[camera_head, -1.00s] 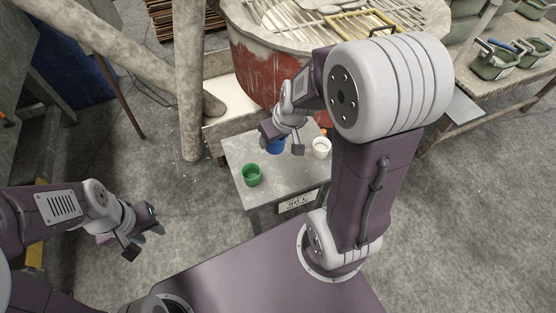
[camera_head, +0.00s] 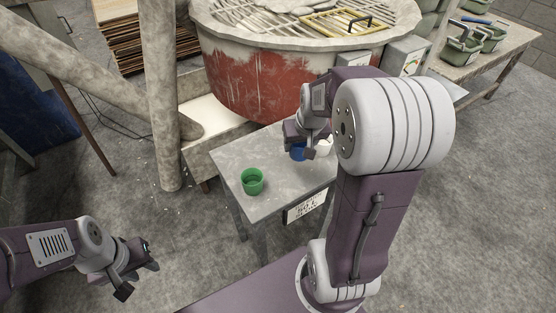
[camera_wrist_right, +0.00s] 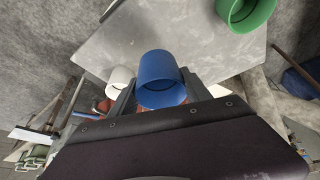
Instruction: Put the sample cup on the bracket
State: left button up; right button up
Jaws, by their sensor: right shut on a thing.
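A blue cup (camera_head: 298,153) is between the fingers of my right gripper (camera_head: 305,151), near the far right of the small grey table (camera_head: 250,155). In the right wrist view the blue cup (camera_wrist_right: 158,68) sits between the two fingers (camera_wrist_right: 160,98). I cannot tell whether it touches the tabletop. A white cup (camera_head: 324,146) is just right of it, partly hidden by my arm. A green cup (camera_head: 252,181) stands at the table's left front. My left gripper (camera_head: 137,279) is open and empty, off to the left. I cannot make out a bracket.
A large red-and-white tub (camera_head: 255,80) with a slatted top stands behind the table. Thick pale posts (camera_head: 165,110) rise at the left. A bench (camera_head: 480,60) with green containers is at the back right. The table's middle is clear.

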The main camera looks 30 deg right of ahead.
jog(key=w+a+f+b, duration=0.1)
jog(key=w+a+f, duration=0.3)
jog(key=shift+a, duration=0.1)
jog(key=shift+w+a+f, duration=0.1)
jog(key=shift+w+a, duration=0.1)
jog(key=shift+a, duration=0.15)
notch_tip(320, 180, down, 4)
jog(key=shift+s+r+b, duration=0.1)
jog(key=shift+b, duration=0.7)
jog(key=shift+f, duration=0.35)
jog(key=o, duration=1.3)
jog(key=shift+r, duration=0.1)
